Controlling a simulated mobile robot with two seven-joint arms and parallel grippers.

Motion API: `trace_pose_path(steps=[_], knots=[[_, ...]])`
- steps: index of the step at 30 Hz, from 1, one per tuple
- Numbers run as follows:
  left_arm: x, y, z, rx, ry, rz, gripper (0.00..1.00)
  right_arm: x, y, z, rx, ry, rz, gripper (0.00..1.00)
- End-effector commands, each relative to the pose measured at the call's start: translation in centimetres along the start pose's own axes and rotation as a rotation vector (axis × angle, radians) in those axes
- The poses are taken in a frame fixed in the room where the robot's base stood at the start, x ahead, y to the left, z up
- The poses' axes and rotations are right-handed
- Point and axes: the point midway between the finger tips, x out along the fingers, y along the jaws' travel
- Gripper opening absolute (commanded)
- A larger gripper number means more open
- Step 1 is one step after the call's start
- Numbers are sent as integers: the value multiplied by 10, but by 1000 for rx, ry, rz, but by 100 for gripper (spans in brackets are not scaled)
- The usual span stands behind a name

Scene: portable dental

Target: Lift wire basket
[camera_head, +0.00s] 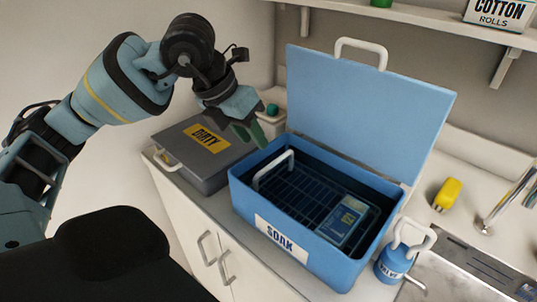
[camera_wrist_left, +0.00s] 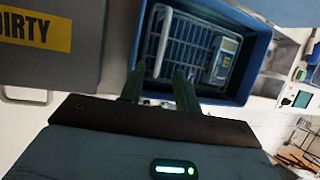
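The wire basket (camera_head: 296,194) sits inside the open blue SOAK tub (camera_head: 240,197), with a pale handle (camera_head: 274,165) standing up at its left end. A box-like item with a blue label (camera_head: 343,219) lies in the basket's right part. The basket also shows in the left wrist view (camera_wrist_left: 190,47), beyond my fingers. My left gripper (camera_head: 244,133) is above the tub's back left corner, apart from the basket handle. Its two green fingers (camera_wrist_left: 159,86) are spread with nothing between them. My right gripper is not in view.
The tub's lid (camera_head: 365,105) stands raised behind it. A grey DIRTY box (camera_head: 205,157) is left of the tub. A blue jug (camera_head: 393,263) stands close to its right, and a yellow bottle (camera_head: 447,194) stands farther right. A shelf (camera_head: 420,20) hangs above.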

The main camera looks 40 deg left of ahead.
Motion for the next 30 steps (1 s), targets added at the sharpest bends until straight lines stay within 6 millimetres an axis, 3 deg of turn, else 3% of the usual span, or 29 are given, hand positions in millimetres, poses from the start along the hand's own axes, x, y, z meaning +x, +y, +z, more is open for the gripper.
trace_pose_path(steps=[15, 26, 30], knots=[[67, -1, -1, 1, 3, -4, 32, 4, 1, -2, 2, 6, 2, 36], [74, -1, 0, 1, 2, -3, 32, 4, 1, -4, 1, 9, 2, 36], [74, -1, 0, 1, 2, -4, 18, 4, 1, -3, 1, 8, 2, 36]])
